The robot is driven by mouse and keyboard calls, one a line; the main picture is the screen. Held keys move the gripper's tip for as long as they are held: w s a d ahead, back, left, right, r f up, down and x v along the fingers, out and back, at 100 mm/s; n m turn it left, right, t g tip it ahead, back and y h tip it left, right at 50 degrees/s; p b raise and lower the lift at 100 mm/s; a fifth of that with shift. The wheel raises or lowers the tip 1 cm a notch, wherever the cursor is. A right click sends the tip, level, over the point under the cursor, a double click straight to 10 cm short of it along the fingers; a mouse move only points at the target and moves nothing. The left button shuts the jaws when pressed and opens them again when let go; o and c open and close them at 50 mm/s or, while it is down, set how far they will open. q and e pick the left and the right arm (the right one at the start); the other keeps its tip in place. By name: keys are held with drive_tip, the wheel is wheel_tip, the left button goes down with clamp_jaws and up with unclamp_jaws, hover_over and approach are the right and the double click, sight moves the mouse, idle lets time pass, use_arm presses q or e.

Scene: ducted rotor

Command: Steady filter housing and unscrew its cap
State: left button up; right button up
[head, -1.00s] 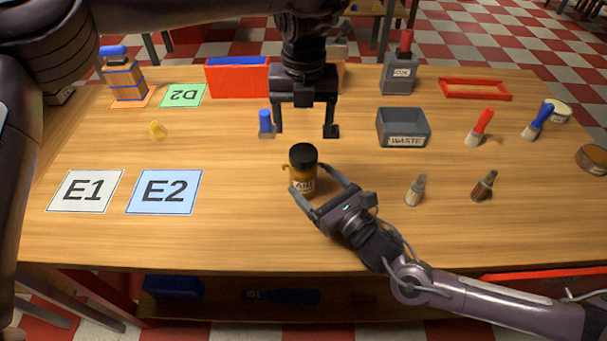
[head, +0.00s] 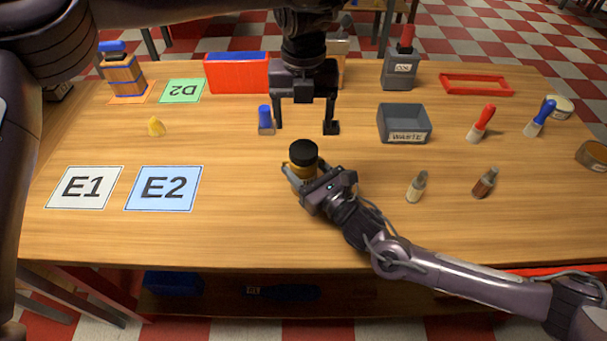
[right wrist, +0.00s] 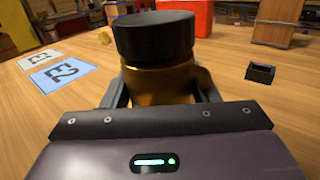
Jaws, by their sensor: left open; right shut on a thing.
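The filter housing (head: 297,172) is an amber jar standing upright on the table, with a black cap (head: 303,152) on top. My right gripper (head: 300,180) is shut on the housing's amber body, below the cap. In the right wrist view the cap (right wrist: 153,37) and the amber housing (right wrist: 160,85) show between the two fingers; the lower body is hidden behind the gripper. My left gripper (head: 305,130) is open and empty, pointing down behind the housing, apart from the cap.
A grey WASTE bin (head: 404,124) stands right of my left gripper. A small blue-topped item (head: 265,120) is close to its left finger. Cards E1 (head: 84,188) and E2 (head: 163,188) lie left; table between is clear.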

sight(304, 149)
clamp_jaws()
use_arm(q)
drive_tip(key=m, duration=0.6)
drive_tip(key=shift+d+m, duration=0.15)
drive_tip(key=shift+m, duration=0.25)
drive_tip(key=m, duration=0.4)
drive_tip(key=shift+m, duration=0.4)
drive_tip(key=m, duration=1.4)
drive_tip(key=shift+m, duration=0.4)
drive_tip(key=shift+f+m, duration=0.3)
drive_tip(key=shift+f, duration=3.7)
